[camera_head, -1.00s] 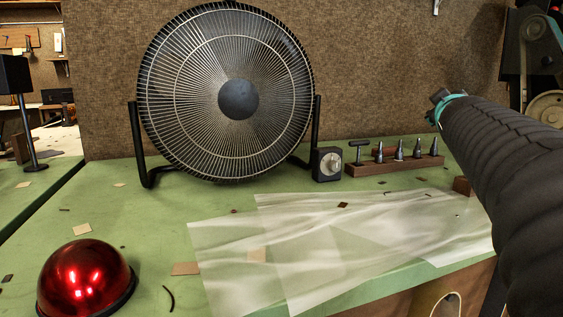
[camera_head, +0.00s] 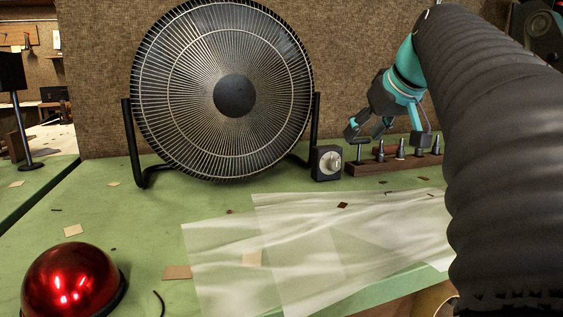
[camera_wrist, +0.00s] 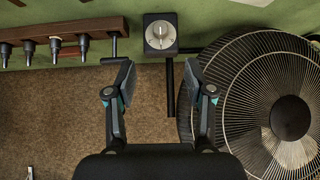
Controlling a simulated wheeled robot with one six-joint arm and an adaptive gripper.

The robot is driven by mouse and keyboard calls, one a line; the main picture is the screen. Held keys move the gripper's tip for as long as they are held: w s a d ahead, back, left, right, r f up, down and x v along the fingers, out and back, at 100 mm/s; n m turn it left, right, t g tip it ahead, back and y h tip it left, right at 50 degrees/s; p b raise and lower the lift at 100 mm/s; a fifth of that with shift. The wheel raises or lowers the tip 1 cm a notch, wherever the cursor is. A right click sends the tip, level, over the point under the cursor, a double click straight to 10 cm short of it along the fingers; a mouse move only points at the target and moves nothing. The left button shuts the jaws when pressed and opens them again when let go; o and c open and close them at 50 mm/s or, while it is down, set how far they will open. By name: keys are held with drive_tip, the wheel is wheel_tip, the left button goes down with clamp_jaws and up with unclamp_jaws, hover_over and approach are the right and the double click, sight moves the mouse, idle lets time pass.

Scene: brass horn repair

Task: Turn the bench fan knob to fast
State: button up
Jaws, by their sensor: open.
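The bench fan (camera_head: 235,95) is a large round black fan on a tubular stand at the back of the green bench. A small black control box (camera_head: 326,176) with a pale round knob (camera_head: 327,161) stands at the fan's right foot. In the wrist view the knob (camera_wrist: 159,34) sits beyond the fingertips, roughly centred between them, and the fan (camera_wrist: 285,115) is at the right. My gripper (camera_head: 375,136) is open and empty, above and to the right of the box. Its two fingers also show in the wrist view (camera_wrist: 160,78). Neither finger touches the knob.
A wooden rack (camera_head: 395,163) of metal tools stands just right of the box, under my gripper. Translucent sheets (camera_head: 320,240) lie across the front of the bench. A red dome (camera_head: 72,280) sits at front left. A brown panel (camera_head: 385,60) rises behind.

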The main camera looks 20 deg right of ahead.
sight(336, 164)
drive_tip(key=x, duration=1.3)
